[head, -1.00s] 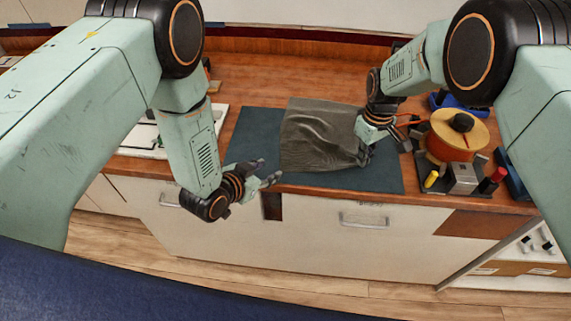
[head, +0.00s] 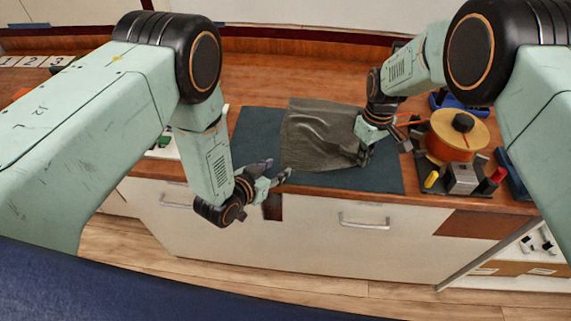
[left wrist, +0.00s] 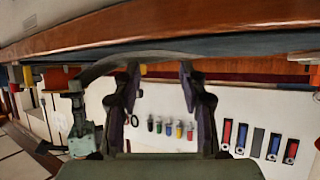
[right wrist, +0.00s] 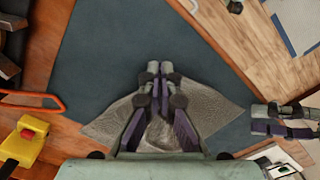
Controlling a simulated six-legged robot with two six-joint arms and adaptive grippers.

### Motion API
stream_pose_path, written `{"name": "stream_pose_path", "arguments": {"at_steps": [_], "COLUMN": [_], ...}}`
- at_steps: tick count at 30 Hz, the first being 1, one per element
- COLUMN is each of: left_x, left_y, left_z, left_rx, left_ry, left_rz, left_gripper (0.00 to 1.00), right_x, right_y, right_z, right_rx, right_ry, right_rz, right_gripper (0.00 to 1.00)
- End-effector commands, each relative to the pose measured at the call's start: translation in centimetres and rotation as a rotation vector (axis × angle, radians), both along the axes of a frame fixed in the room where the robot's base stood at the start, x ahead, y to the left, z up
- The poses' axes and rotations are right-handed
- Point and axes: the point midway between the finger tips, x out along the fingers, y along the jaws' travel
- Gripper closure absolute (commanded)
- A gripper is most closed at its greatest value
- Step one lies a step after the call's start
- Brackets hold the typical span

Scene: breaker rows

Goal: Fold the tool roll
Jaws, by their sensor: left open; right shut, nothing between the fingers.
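The tool roll (head: 318,135) is a grey, wrinkled cloth lying on a dark blue mat (head: 252,132). In the right wrist view the cloth (right wrist: 217,104) spreads beneath my right gripper. My left gripper (head: 280,168) is open and empty, at the cloth's near left corner by the counter's front edge. Its parted fingers (left wrist: 160,72) also show in the left wrist view, with a grey curved strip behind them, perhaps the cloth's edge. My right gripper (head: 364,156) is shut and empty at the cloth's right side. Its fingertips (right wrist: 159,70) are together over the cloth; contact is unclear.
An orange spool (head: 456,135) stands right of the mat, by a holder with yellow and red-handled tools (head: 463,179). A blue bin (head: 452,103) is behind it. Numbered cards (head: 35,62) lie at the far left. The mat's left strip is clear.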

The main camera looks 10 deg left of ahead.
Motion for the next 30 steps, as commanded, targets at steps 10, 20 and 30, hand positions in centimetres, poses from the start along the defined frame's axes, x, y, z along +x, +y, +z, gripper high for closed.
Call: {"name": "stream_pose_path", "arguments": {"at_steps": [10,20,30], "left_x": [2.3,2.4,2.6], "left_y": [-1.0,-1.0,-1.1], "left_z": [-1.2,-1.3,-1.5], "left_rx": [0.0,0.0,0.001], "left_ry": [-0.001,0.0,0.002], "left_rz": [0.0,0.001,0.0], "left_gripper": [0.58,0.58,0.64], "right_x": [0.0,0.0,0.0], "right_y": [0.0,0.0,0.0], "right_z": [0.0,0.0,0.0], "right_rx": [0.0,0.0,0.0], "right_ry": [0.001,0.001,0.001], "right_rz": [0.0,0.0,0.0], "right_gripper": [1.0,1.0,1.0]}}
